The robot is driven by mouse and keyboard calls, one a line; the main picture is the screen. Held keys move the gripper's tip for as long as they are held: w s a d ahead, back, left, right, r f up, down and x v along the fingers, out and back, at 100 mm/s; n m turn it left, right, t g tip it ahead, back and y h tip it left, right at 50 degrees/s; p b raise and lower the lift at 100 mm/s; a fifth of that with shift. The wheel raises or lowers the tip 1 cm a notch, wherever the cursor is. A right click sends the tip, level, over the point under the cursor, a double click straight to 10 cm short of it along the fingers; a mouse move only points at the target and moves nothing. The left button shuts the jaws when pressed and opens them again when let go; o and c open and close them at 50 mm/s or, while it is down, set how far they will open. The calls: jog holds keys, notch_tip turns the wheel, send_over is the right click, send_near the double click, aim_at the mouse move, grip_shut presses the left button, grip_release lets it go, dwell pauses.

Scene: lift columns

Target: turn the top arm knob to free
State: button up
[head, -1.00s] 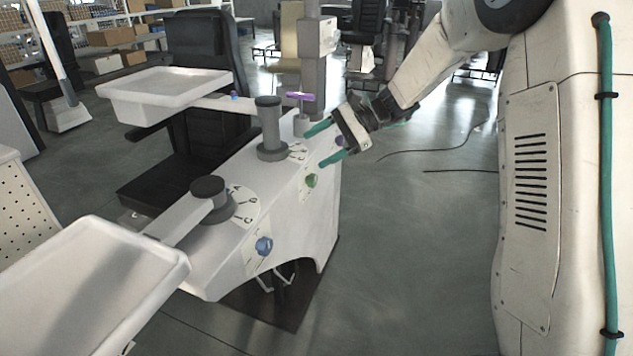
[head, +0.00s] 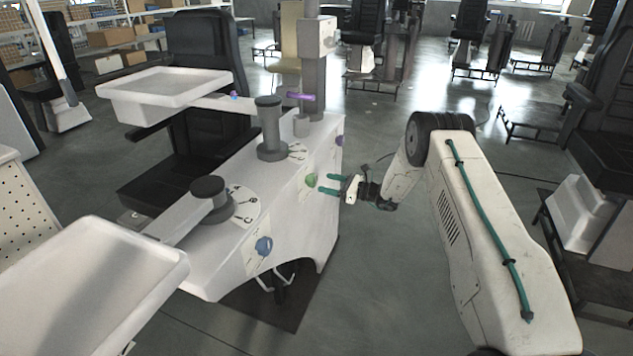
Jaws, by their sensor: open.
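A white lift column unit (head: 225,265) carries a blue knob (head: 263,246), a green knob (head: 311,180) and a purple knob (head: 339,141) along its right side face, each on a marked label. I cannot tell from the picture which one is the top arm knob. My gripper (head: 324,184) is open, its two teal fingers pointing left just to the right of the green knob. Nothing is visible between the fingers. Whether a fingertip touches the green knob is too small to tell. The knobs' pointer settings cannot be read.
Two white trays, one upper (head: 165,84) and one lower (head: 85,285), reach left on swing arms. A purple handle (head: 301,96) sits on the grey post. A black chair (head: 200,60) stands behind the unit.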

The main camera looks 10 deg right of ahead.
aim_at(315, 180)
jog(key=shift+x, duration=2.7)
jog(key=c, duration=0.9)
jog(key=shift+c, duration=0.2)
